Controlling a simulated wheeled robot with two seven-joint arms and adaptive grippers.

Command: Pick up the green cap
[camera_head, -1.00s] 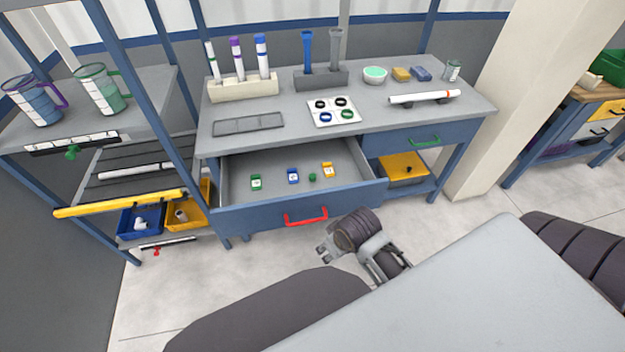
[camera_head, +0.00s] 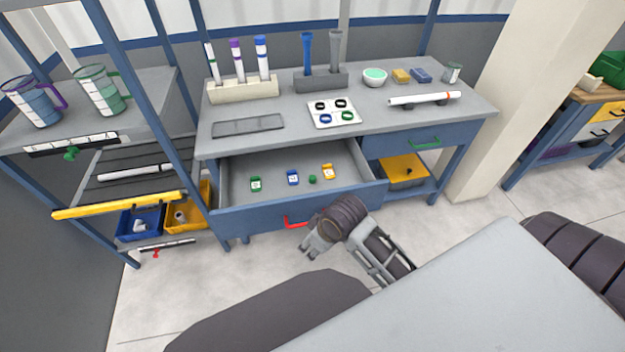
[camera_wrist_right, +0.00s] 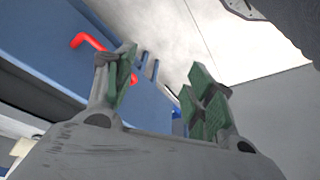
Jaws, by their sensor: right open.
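A small green cap (camera_head: 312,179) lies in the open drawer (camera_head: 240,216) of the workbench, between a blue-and-white item (camera_head: 293,177) and a yellow-and-white item (camera_head: 328,172). My right gripper (camera_head: 307,250) is in front of and below the drawer front, near its red handle (camera_head: 296,222), apart from the cap. In the right wrist view, the right gripper (camera_wrist_right: 163,92) is open with nothing between its green-padded fingers. The red handle (camera_wrist_right: 88,42) and blue drawer front show there; the cap does not. My left gripper is not in view.
A green-and-white item (camera_head: 256,184) also lies in the drawer. The benchtop (camera_head: 290,112) holds tube racks, a ring tray (camera_head: 334,112), a bowl (camera_head: 375,77) and a white pipe (camera_head: 424,98). Blue shelving stands at the left. The drawer is open from above.

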